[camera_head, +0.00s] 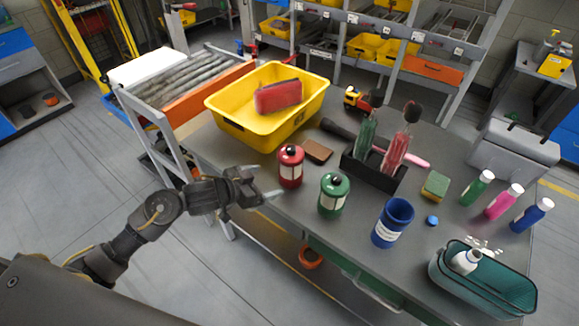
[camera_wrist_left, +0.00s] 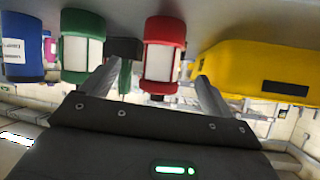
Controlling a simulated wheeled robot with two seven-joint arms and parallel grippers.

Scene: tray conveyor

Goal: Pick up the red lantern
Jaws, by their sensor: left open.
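The red lantern (camera_head: 290,167) stands upright on the grey table near its left edge, in front of the yellow bin. My left gripper (camera_head: 264,184) is open and empty, just left of the red lantern, with its fingers pointing toward it. In the left wrist view, which looks inverted, the red lantern (camera_wrist_left: 164,58) shows ahead between the two spread fingers (camera_wrist_left: 156,90). I cannot tell the exact gap, but the fingers do not appear closed around it. A green lantern (camera_head: 333,195) stands to the right and nearer. My right gripper is not in view.
A yellow bin (camera_head: 235,122) holding a red item stands behind the red lantern. A brown block (camera_head: 317,151), a blue cup (camera_head: 392,222) and a black holder (camera_head: 375,178) with bottles are nearby. A grey-framed conveyor (camera_head: 150,112) stands at the left.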

